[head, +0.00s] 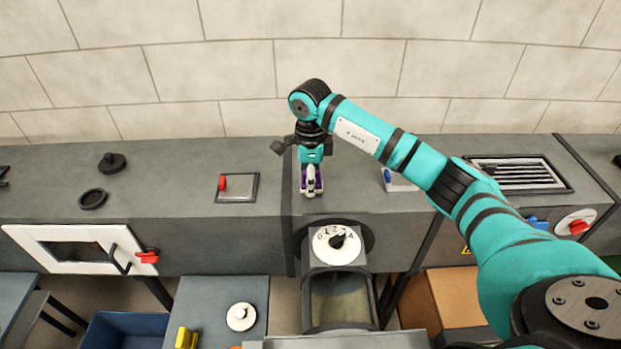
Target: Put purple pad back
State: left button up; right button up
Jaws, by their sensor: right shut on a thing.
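My right gripper (311,180) reaches over the grey counter from the right and points down. It is shut on the purple pad (319,184), which shows as small purple patches beside the pale fingers. Most of the pad is hidden by the gripper. The pad is at the counter top, above the round opening with the white numbered dial (337,245). I cannot tell whether it touches the surface. My left gripper is not in view.
A plate with a red knob (237,188) lies left of the gripper, and a small white block with a blue part (398,180) lies right. A slotted tray (515,175) is further right.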

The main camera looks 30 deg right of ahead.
jog(key=shift+f, duration=0.2)
jog(key=o, duration=1)
jog(key=shift+r, duration=0.2)
notch_tip(320, 180, up, 11)
jog(key=b, duration=0.3)
jog(key=shift+r, duration=0.55)
